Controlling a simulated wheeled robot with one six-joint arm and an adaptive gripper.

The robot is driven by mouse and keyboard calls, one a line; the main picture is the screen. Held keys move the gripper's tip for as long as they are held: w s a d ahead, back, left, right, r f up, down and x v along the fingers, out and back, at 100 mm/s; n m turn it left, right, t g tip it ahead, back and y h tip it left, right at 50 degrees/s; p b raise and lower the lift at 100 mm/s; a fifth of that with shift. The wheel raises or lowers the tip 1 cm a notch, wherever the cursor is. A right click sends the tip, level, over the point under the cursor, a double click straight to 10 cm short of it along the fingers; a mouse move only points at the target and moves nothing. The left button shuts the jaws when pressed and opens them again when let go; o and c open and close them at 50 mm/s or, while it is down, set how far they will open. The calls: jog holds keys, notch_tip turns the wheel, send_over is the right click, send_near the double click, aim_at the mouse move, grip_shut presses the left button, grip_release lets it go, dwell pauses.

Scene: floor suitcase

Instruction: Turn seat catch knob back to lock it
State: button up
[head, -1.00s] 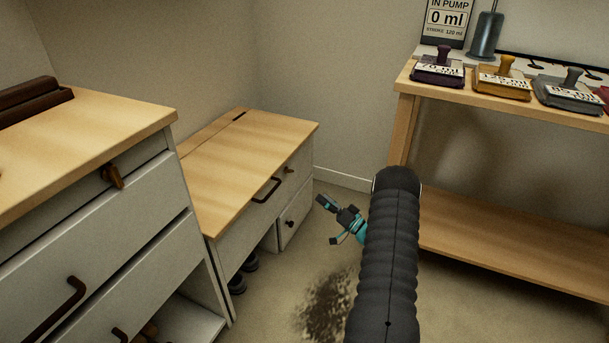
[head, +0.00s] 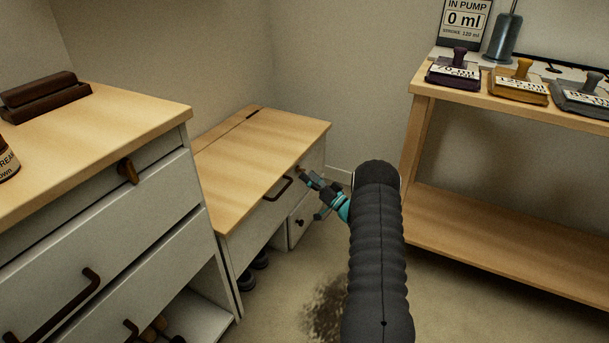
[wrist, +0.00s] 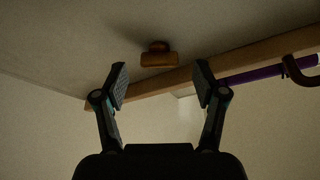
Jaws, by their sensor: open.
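The seat catch knob (wrist: 158,58) is a small brown wooden turn-knob on the pale front face of the low wooden-topped bench (head: 250,150). In the wrist view its bar lies across the picture, beyond and between my fingertips, apart from both. My gripper (wrist: 160,80) is open and empty. In the head view my gripper (head: 312,195) is at the bench's front, near the right end, and largely hides the knob.
A dark handle (head: 277,189) is left of my gripper on the bench front, with a drawer knob (head: 299,222) below. A taller cabinet (head: 130,220) stands at left, a wooden shelf table (head: 500,230) at right. Open floor lies between.

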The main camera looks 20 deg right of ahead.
jog(key=shift+x, duration=0.95)
